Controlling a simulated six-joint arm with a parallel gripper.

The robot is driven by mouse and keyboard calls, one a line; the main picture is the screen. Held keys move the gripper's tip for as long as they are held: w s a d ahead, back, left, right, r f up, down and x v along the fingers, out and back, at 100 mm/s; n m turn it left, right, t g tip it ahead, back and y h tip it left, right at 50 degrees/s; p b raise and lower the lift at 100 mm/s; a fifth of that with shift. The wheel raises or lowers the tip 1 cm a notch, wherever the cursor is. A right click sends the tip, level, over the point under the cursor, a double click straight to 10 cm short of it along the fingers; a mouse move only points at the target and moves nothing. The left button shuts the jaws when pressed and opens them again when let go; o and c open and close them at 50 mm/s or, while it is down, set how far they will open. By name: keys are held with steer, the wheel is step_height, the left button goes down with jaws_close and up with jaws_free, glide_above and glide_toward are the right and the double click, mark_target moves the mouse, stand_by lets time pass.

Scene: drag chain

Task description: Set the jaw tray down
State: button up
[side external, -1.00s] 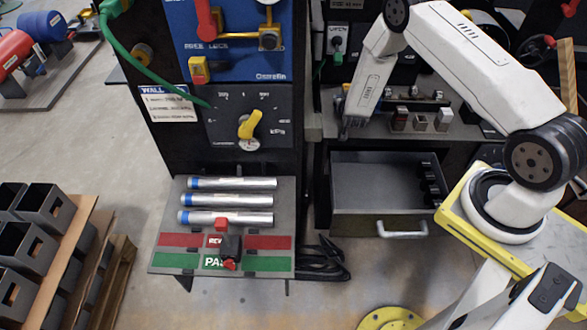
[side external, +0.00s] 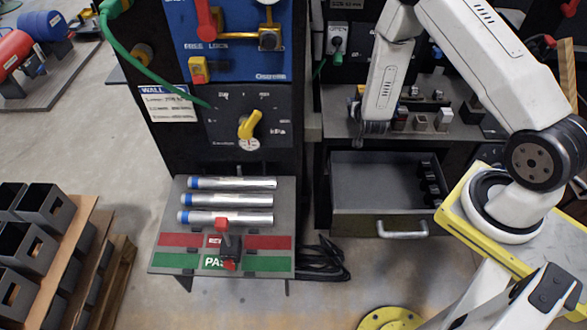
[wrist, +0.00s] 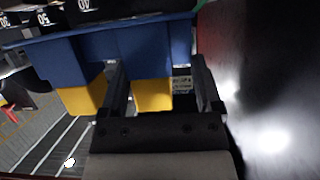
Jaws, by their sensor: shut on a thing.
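The jaw tray (wrist: 150,45) shows in the wrist view as a blue body with yellow parts (wrist: 152,95) below and dark number-marked pieces along its top edge. My gripper (wrist: 160,85) is shut on it, with one dark finger on each side of a yellow part. The exact contact is partly hidden. In the side external view my gripper (side external: 372,135) points down over the front left of the grey shelf. The tray is mostly hidden there, and I cannot tell whether it touches the shelf.
Small metal blocks (side external: 443,118) stand on the shelf (side external: 470,130) right of my gripper. An open drawer (side external: 385,185) juts out below. A dark panel with a yellow knob (side external: 249,125) stands to the left. Several silver tubes (side external: 230,200) lie on a sloped board.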

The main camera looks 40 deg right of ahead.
steer(key=shift+s+a+r, duration=0.2)
steer(key=shift+s+r, duration=0.05)
steer(key=shift+s, duration=0.25)
steer(key=shift+s+a+r, duration=0.15)
steer(key=shift+s+r, duration=0.1)
steer(key=shift+s, duration=0.2)
steer(key=shift+s, duration=0.1)
steer(key=shift+w+d+f, duration=0.4)
steer(key=shift+w+f, duration=0.05)
steer(key=shift+w, duration=0.6)
steer(key=shift+w+d+f, duration=0.35)
steer(key=shift+w+f, duration=0.15)
steer(key=shift+w, duration=0.5)
steer(key=shift+w+d+f, duration=0.4)
steer(key=shift+w+f, duration=0.05)
steer(key=shift+w, duration=0.6)
steer(key=shift+s+r, duration=0.1)
steer(key=shift+s, duration=0.05)
